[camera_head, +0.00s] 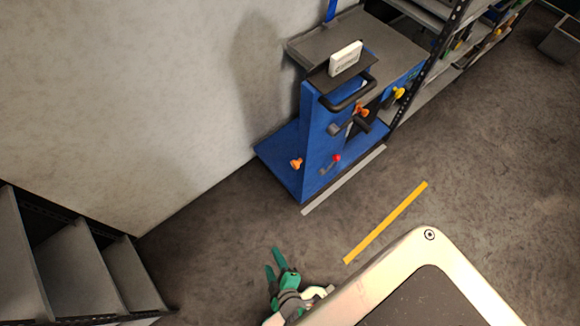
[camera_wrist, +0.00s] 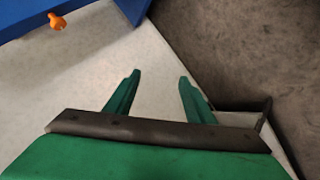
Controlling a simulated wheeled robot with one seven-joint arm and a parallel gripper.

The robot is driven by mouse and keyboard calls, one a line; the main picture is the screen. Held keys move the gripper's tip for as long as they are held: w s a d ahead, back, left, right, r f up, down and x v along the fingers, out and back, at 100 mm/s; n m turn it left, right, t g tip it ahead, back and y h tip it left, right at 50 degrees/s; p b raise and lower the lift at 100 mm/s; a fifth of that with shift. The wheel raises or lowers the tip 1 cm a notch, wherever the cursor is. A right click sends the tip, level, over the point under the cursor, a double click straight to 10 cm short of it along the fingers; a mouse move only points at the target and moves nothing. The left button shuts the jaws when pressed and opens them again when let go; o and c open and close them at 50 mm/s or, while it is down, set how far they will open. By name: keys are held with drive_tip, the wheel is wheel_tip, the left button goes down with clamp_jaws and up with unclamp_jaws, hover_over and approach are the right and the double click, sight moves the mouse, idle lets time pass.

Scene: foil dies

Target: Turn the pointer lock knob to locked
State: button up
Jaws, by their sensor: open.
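A blue machine (camera_head: 312,140) stands against the wall in the head view. An orange knob (camera_head: 296,163) sits low on its left part; an orange knob also shows at the upper left of the wrist view (camera_wrist: 57,21). A second orange knob (camera_head: 362,111) and a yellow knob (camera_head: 398,93) are further right on the machine. I cannot tell which is the pointer lock knob, nor read any pointer position. My gripper (camera_head: 272,264) has green fingers, open and empty, over the floor in front of the machine and apart from it; they also show in the wrist view (camera_wrist: 159,77).
A red-ended lever (camera_head: 336,158) and a black handle (camera_head: 347,98) stick out of the machine. Shelving stands at the lower left (camera_head: 78,258) and upper right (camera_head: 440,45). A yellow floor strip (camera_head: 386,222) lies on clear grey floor.

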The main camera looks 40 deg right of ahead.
drive_tip(key=w+d+f+n+g+h, duration=0.3)
drive_tip(key=w+d+f+n, duration=0.15)
drive_tip(key=d+f, duration=0.4)
drive_tip(key=n+g+h, duration=0.6)
drive_tip(key=h, duration=0.7)
approach(293, 166)
drive_tip(key=d, duration=0.9)
drive_tip(key=shift+w, duration=0.1)
drive_tip(key=shift+a, duration=0.1)
drive_tip(key=shift+c, duration=0.7)
drive_tip(key=c, duration=0.9)
